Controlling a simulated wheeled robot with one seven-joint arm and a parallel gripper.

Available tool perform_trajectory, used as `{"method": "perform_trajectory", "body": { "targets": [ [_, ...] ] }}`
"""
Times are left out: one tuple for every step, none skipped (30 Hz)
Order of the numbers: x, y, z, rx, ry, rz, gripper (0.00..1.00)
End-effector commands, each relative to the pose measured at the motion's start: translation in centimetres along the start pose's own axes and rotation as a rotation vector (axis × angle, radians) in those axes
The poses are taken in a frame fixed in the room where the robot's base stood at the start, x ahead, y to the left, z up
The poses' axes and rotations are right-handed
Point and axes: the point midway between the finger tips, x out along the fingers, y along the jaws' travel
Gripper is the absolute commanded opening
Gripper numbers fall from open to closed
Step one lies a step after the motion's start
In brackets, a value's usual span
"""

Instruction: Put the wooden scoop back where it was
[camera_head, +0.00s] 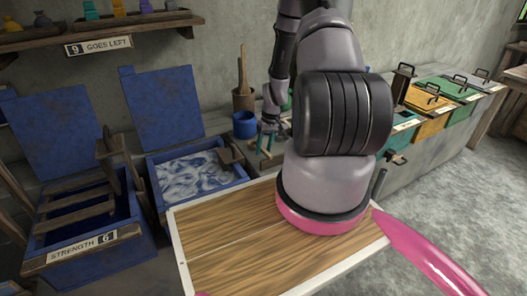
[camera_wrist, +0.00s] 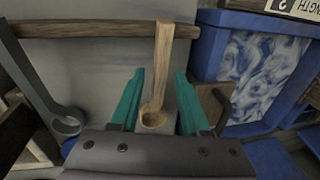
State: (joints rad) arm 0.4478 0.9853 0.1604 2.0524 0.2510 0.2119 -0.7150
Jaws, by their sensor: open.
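The wooden scoop (camera_wrist: 156,113) shows in the wrist view, its pale handle running up to a brown wooden rail (camera_wrist: 90,29) and its round bowl lower down. The handle's top overlaps the rail and appears hooked over it. My gripper (camera_wrist: 160,75) is open, with one teal finger on each side of the scoop and visible gaps between. In the head view my gripper (camera_head: 267,142) is beside the blue vat, near the wall; I cannot make out the scoop there.
A dark ladle (camera_wrist: 65,120) hangs from the same rail. A blue vat of pale swirled liquid (camera_head: 195,172) stands close by. A blue cup (camera_head: 245,125) and a wooden pot with sticks (camera_head: 243,98) stand behind my gripper. A wooden board (camera_head: 225,240) fills the foreground.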

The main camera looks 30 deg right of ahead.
Motion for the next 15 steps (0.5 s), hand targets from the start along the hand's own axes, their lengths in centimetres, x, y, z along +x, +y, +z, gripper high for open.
{"method": "perform_trajectory", "body": {
  "targets": [
    [-1.0, 0.1, -0.1, 0.0, 0.003, 0.002, 0.46],
    [-1.6, 0.1, -0.1, 0.001, 0.003, 0.002, 0.46],
    [-2.4, 0.1, -0.1, 0.0, 0.004, 0.002, 0.46],
    [-3.1, 0.1, -0.1, 0.0, 0.005, 0.003, 0.46],
    [-3.8, 0.1, -0.1, 0.0, 0.004, 0.003, 0.46],
    [-4.7, 0.1, -0.1, 0.0, 0.005, 0.003, 0.46],
    [-5.3, 0.0, -0.1, 0.0, 0.004, 0.002, 0.46],
    [-6.0, 0.1, -0.1, 0.0, 0.004, 0.003, 0.46],
    [-6.8, 0.1, -0.1, 0.0, 0.003, 0.002, 0.46],
    [-7.4, 0.1, -0.1, 0.0, 0.004, 0.003, 0.46],
    [-8.0, 0.1, 0.0, 0.001, 0.003, 0.002, 0.46],
    [-8.7, 0.1, -0.1, 0.001, 0.004, 0.003, 0.46],
    [-9.1, 0.1, -0.1, 0.001, 0.003, 0.002, 0.46],
    [-9.5, 0.1, 0.0, 0.001, 0.002, 0.002, 0.46],
    [-10.0, 0.1, -0.1, 0.0, 0.003, 0.002, 0.46]
  ]
}}
